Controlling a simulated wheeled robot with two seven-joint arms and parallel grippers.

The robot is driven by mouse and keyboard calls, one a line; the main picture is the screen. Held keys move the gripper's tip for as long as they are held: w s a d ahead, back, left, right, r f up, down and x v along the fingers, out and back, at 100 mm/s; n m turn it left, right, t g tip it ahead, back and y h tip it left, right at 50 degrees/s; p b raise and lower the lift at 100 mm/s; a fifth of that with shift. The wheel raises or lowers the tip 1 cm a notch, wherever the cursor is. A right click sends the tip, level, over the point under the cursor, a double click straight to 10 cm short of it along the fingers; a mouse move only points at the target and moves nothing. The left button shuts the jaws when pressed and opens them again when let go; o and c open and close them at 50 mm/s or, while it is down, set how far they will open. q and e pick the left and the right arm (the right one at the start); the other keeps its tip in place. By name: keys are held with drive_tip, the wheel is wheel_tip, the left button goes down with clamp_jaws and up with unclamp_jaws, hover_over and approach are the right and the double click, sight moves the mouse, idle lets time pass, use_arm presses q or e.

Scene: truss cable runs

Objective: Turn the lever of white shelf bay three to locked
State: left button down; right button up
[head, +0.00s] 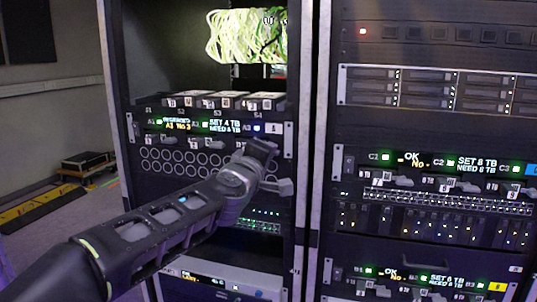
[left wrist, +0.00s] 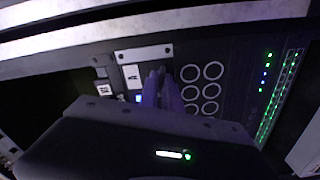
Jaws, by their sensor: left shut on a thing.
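The shelf with the white tag (head: 273,128) runs across the left rack, with bay marks A1, A2 and A3 on its dark front. Bay three, marked A3 (head: 247,128), is at its right end, with a small blue light beside the mark. My left gripper (head: 262,147) is at the front just below bay three, shut on what appears to be its lever. The gripper hides the lever, so its angle cannot be told. In the left wrist view the fingers (left wrist: 160,80) are close together beside the white tag (left wrist: 132,77). My right gripper is not in view.
A panel of round holes (head: 175,160) lies below the shelf. A bundle of pale cables (head: 232,40) hangs above. The right rack holds similar shelves, with marks such as C2 (head: 438,162). Open floor lies at the left, with a dark box (head: 88,160) on it.

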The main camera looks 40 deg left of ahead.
use_arm(q)
drive_tip(key=n, duration=0.4)
drive_tip(key=shift+f+b, duration=0.1)
drive_tip(key=shift+b, duration=0.2)
idle(0.3)
drive_tip(key=c, duration=1.6)
unclamp_jaws()
drive_tip(key=shift+o, duration=0.2)
drive_tip(key=p+v, duration=0.1)
drive_tip(key=v, duration=0.6)
drive_tip(key=shift+s+d, duration=0.15)
drive_tip(key=shift+s, duration=0.25)
